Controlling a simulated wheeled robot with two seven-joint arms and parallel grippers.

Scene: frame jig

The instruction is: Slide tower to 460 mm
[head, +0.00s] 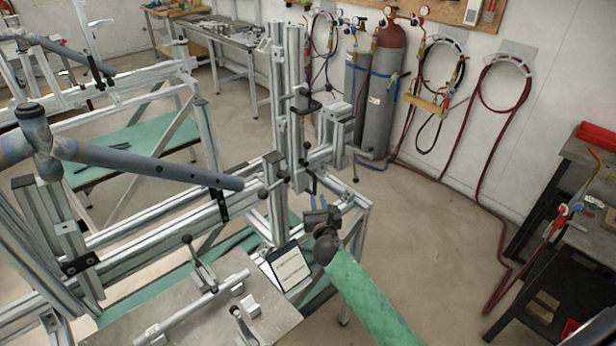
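The tower (292,75) is an upright pair of aluminium profiles with black clamps and knobs. It stands on the jig's long aluminium rail (160,222) near the rail's right end. Black hand knobs (263,194) show at its foot. My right gripper (318,208) is dark and small at the end of my green-sleeved arm, in front of and below the tower's foot. Its fingers point away from me, and I cannot tell whether they are open or touch anything. No scale reading is legible. My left gripper is not in view.
A blue-grey tube frame (140,160) is held across the jig at left. A tablet (288,267) leans by a metal plate (195,325) carrying a tube and clamps. Gas cylinders (385,90) and hoses line the back wall. A dark bench (570,230) stands at right; floor between is clear.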

